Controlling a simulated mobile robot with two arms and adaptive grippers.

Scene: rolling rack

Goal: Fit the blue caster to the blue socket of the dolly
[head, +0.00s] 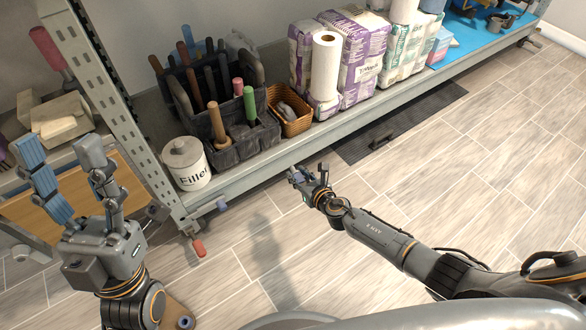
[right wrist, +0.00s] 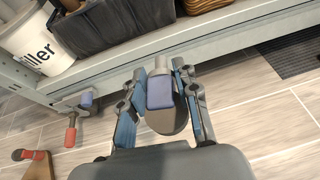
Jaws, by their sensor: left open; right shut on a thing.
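My right gripper (head: 302,178) is shut on the blue caster just in front of the shelf's front edge. In the right wrist view, the caster (right wrist: 160,92) shows a blue block with a grey rounded part behind it, between the fingers (right wrist: 160,85). My left gripper (head: 62,148) is open and empty at the left, in front of the rack post.
A red-ended part (head: 199,248) hangs below the rack corner. The shelf edge (head: 270,144) runs close behind the right gripper. A white canister (head: 186,163), dark tool caddy (head: 245,138) and wicker basket (head: 290,118) stand on the shelf. The floor in front is mostly clear.

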